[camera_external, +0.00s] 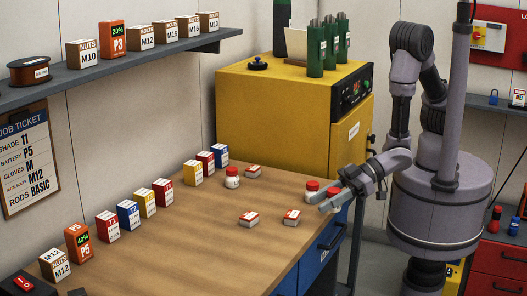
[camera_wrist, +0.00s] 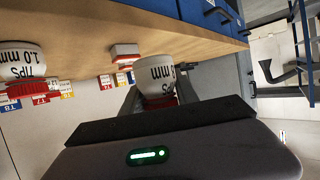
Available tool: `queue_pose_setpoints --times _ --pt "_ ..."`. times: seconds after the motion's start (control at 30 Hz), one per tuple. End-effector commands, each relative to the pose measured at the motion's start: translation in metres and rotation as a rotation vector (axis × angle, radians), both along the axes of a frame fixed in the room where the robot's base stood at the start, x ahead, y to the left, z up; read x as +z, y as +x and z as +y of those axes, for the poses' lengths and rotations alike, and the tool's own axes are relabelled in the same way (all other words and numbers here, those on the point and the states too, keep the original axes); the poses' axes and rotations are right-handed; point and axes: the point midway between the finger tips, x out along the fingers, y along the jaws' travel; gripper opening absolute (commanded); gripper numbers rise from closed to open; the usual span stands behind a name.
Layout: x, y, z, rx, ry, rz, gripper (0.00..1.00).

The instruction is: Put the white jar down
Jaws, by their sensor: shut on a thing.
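My gripper (camera_external: 346,193) is at the table's right edge, shut on a white jar (camera_external: 334,199) with a red lid. In the wrist view, which is upside down, the white jar (camera_wrist: 157,74) sits between the fingers (camera_wrist: 158,98), its lid towards the picture's bottom and its label partly showing "mm". It looks upright. I cannot tell if its base touches the wooden tabletop (camera_external: 200,235). A second red-lidded white jar (camera_external: 312,193) stands close by on the table; it also shows in the wrist view (camera_wrist: 20,62), marked "TIPS 1.0 mm".
A third white jar (camera_external: 232,182) stands farther back. Small red-and-white boxes (camera_external: 291,218) (camera_external: 249,219) (camera_external: 253,171) lie on the table. Coloured cartons (camera_external: 128,215) line the wall side. A yellow cabinet (camera_external: 270,115) stands behind. The front middle of the table is clear.

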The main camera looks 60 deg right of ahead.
Motion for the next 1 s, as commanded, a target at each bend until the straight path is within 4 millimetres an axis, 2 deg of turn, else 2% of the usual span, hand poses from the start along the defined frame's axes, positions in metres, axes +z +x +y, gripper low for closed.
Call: queue_pose_setpoints --times 0.1,0.17,0.27,0.4,0.47,0.6,0.73,0.83,1.0 --pt "0.001 -0.001 -0.002 0.002 0.0 0.0 0.0" --pt "0.003 0.004 0.003 0.011 0.002 0.0 0.0" --pt "0.011 0.025 0.022 0.049 0.004 -0.003 0.0" --pt "0.03 0.077 0.044 0.14 0.003 -0.004 0.0" --pt "0.037 0.104 0.046 0.181 0.0 -0.006 0.0" --pt "0.05 0.165 0.029 0.262 -0.001 -0.005 0.0" --pt "0.054 0.204 0.006 0.304 -0.002 -0.002 0.0" --pt "0.05 0.215 -0.004 0.32 -0.002 -0.001 0.0" --pt "0.005 0.217 -0.006 0.327 -0.003 0.003 0.0"
